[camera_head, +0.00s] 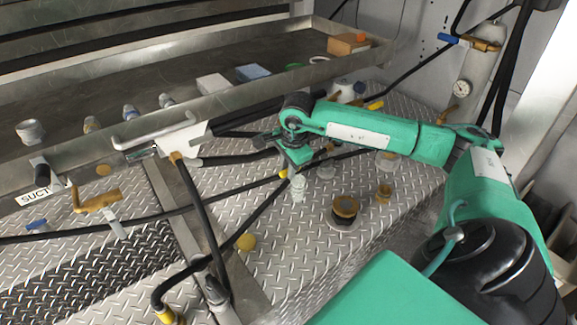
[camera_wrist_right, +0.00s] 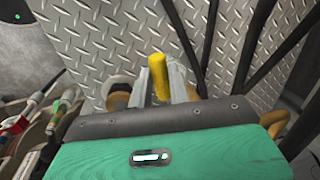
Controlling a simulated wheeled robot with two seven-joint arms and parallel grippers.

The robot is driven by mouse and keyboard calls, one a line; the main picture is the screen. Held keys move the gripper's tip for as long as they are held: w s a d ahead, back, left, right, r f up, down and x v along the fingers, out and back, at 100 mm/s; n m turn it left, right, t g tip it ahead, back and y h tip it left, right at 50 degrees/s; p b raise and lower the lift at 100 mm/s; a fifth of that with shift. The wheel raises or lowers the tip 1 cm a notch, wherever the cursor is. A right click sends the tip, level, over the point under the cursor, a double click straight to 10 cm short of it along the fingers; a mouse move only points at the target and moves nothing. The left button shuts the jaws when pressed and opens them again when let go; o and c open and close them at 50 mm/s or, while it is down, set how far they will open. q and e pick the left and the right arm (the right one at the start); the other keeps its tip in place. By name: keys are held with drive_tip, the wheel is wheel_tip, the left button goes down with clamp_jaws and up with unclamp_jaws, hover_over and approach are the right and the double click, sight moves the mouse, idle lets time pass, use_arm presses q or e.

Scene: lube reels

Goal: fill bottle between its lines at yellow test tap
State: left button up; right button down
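My right gripper (camera_head: 297,168) points down over the diamond-plate deck, at the end of my green arm. In the wrist view its grey fingers (camera_wrist_right: 162,85) stand apart, with a yellow tap handle (camera_wrist_right: 158,72) showing between or just beyond them. I cannot tell whether they press on it. In the head view a small yellow part (camera_head: 283,174) sits just left of the gripper. No fill lines or liquid level can be made out. My left gripper is not in view.
A metal tray (camera_head: 240,110) with blocks and fittings runs along the back. Black hoses (camera_head: 195,215) cross the deck.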

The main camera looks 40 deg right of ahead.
drive_tip(key=shift+d+r+y+b, duration=0.3)
drive_tip(key=shift+d+y+b, duration=0.05)
drive_tip(key=shift+y+b, duration=0.5)
drive_tip(key=shift+d+r+y+b, duration=0.15)
drive_tip(key=shift+r+y+b, duration=0.35)
drive_tip(key=shift+y, duration=0.15)
drive_tip(key=shift+r, duration=0.25)
drive_tip(key=shift+d+m+t+y+b, duration=0.3)
drive_tip(key=shift+y+b, duration=0.3)
drive_tip(key=shift+b, duration=0.15)
drive_tip(key=shift+s+r+b, duration=0.1)
drive_tip(key=shift+r+b, duration=0.15)
drive_tip(key=shift+b, duration=0.05)
drive_tip(key=shift+r+y, duration=0.1)
drive_tip(key=shift+y, duration=0.2)
idle(4.9)
